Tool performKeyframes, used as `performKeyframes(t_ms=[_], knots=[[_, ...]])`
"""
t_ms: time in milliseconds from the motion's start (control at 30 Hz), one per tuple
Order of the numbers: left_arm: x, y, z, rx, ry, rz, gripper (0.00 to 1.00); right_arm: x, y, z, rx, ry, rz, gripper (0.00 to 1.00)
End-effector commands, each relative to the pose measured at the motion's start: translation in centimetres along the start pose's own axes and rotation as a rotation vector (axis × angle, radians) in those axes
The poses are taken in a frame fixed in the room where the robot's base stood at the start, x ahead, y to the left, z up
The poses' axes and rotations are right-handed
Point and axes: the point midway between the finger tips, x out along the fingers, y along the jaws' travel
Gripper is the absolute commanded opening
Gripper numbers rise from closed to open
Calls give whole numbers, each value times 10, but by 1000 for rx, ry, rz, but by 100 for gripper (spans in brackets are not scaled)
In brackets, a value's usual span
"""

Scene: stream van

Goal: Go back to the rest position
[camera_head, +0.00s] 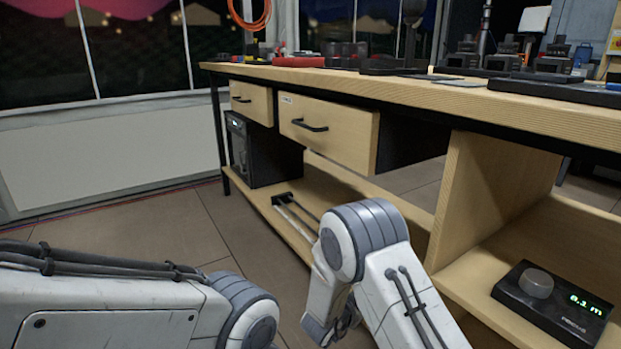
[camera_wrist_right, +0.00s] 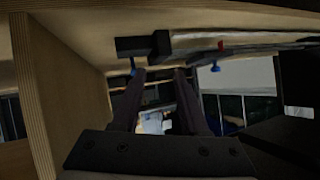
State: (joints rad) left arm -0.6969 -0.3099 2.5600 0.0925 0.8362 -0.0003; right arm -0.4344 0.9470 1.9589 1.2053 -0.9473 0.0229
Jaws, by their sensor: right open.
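My right arm (camera_head: 365,270) stands bent in the lower middle of the head view, close in front of the workbench. Its gripper cannot be made out there. In the right wrist view the two dark fingers of my right gripper (camera_wrist_right: 160,76) are apart, with nothing seen held between them. My left arm (camera_head: 120,305) comes in from the lower left, and its gripper is out of the picture.
The wooden workbench (camera_head: 470,92) carries several tools and devices. Its middle drawer (camera_head: 325,132) stands out from the front. A dark-cased device (camera_head: 235,150) stands below the left drawer (camera_head: 250,100). A black box with a knob (camera_head: 550,305) is on the lower right shelf. Floor (camera_head: 130,240) at left is clear.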

Motion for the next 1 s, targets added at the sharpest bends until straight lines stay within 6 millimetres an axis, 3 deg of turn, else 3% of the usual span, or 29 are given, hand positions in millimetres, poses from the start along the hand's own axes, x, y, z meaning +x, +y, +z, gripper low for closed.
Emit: performKeyframes(t_ms=[33, 100, 233, 500, 900, 933, 1000], knots=[[0, 0, 0, 0, 0, 0, 91, -6, -8, -16, -10, -72, -55, 43], [0, 0, 0, 0, 0, 0, 91, -20, -15, -28, -61, -195, -141, 43], [0, 0, 0, 0, 0, 0, 91, -60, -4, -45, -203, -404, -267, 43], [0, 0, 0, 0, 0, 0, 91, -131, 66, -56, -488, -660, -338, 43], [0, 0, 0, 0, 0, 0, 91, -193, 167, -65, -772, -842, -280, 43], [-3, 0, 0, 0, 0, 0, 91, -198, 171, -68, -791, -851, -277, 43], [-19, 1, -1, 0, -1, 0, 91, -218, 156, -75, -826, -861, -310, 43]])
